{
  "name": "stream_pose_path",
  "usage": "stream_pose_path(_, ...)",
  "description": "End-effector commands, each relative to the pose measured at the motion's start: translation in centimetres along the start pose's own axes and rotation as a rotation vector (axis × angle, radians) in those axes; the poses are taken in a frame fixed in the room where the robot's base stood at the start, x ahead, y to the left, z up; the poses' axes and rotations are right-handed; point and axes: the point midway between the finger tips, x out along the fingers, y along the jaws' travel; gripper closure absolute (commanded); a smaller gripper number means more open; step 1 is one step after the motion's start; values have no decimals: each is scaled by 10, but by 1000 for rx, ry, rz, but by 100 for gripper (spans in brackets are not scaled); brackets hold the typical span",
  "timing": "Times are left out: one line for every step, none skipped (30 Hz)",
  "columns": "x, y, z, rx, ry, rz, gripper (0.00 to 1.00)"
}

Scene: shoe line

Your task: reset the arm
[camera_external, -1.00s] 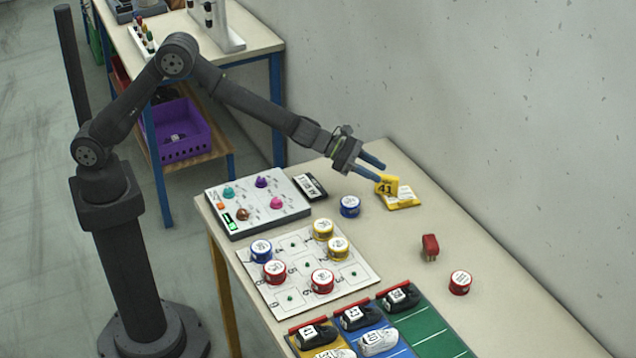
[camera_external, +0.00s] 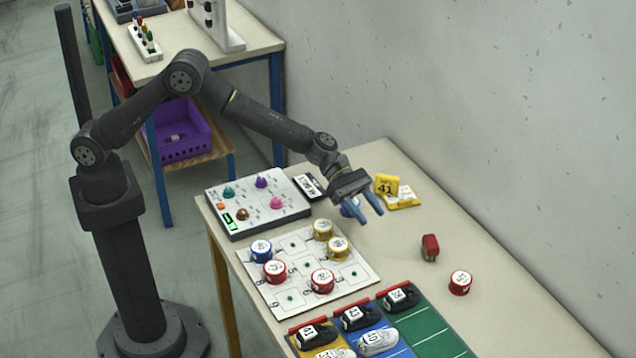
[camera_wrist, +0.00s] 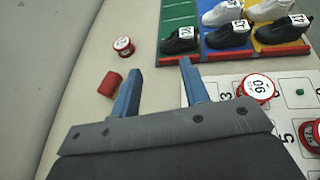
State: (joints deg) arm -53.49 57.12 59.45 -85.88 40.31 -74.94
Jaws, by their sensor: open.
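My gripper (camera_external: 370,206) is open, with its two blue fingers apart and nothing between them.
A white numbered board (camera_external: 290,293) holds several red, yellow and blue tins. A control panel (camera_external: 258,200) with coloured knobs lies behind it. A red block (camera_external: 430,247) and a red tin (camera_external: 460,283) lie to the right. Shoes (camera_external: 378,341) stand on coloured lanes at the front.

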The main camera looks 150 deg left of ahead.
Motion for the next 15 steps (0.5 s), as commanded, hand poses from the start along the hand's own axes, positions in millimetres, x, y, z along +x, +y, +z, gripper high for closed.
stream_pose_path(5,-9,-3,14,2,-37,58)
stream_pose_path(5,-1,-8,12,2,-35,58)
stream_pose_path(5,7,-12,13,1,-32,58)
stream_pose_path(6,12,-16,12,2,-33,58)
stream_pose_path(6,17,-18,13,1,-33,58)
stream_pose_path(7,23,-23,13,1,-34,58)
stream_pose_path(7,27,-25,14,1,-34,58)
stream_pose_path(7,32,-27,14,1,-33,58)
stream_pose_path(8,37,-31,13,1,-32,58)
stream_pose_path(8,41,-33,13,0,-32,58)
stream_pose_path(8,44,-35,13,0,-32,58)
stream_pose_path(8,48,-37,13,0,-33,58)
stream_pose_path(9,50,-38,13,0,-33,58)
stream_pose_path(9,52,-40,13,0,-33,58)
stream_pose_path(9,54,-41,14,0,-33,58)
